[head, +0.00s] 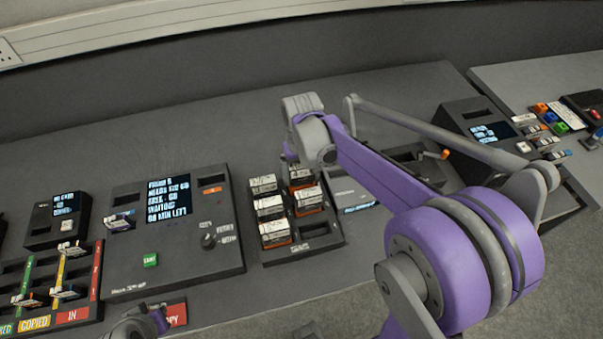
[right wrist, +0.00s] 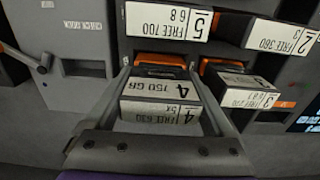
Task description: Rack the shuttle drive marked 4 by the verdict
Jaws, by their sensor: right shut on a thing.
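The shuttle drive marked 4 (right wrist: 158,112) is a pale-labelled box reading "4 150 GB" and "FREE 630" in the right wrist view. My right gripper (right wrist: 157,88) has its fingers along both sides of it and is shut on it. The drive is at its place in the dark drive tray (head: 330,238); whether it is lifted, I cannot tell. In the head view my right gripper (head: 291,155) is above the back of the tray, its tips mostly hidden. Part of my left gripper (head: 140,325) shows at the bottom edge, its jaws unclear.
Drives marked 5 (right wrist: 165,22), 2 (right wrist: 282,36) and 3 (right wrist: 240,92) sit close around it. Left of the tray is a console with a lit screen (head: 168,198) and a dial (head: 208,241). A colour-striped rack (head: 95,270) holding drives stands at far left.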

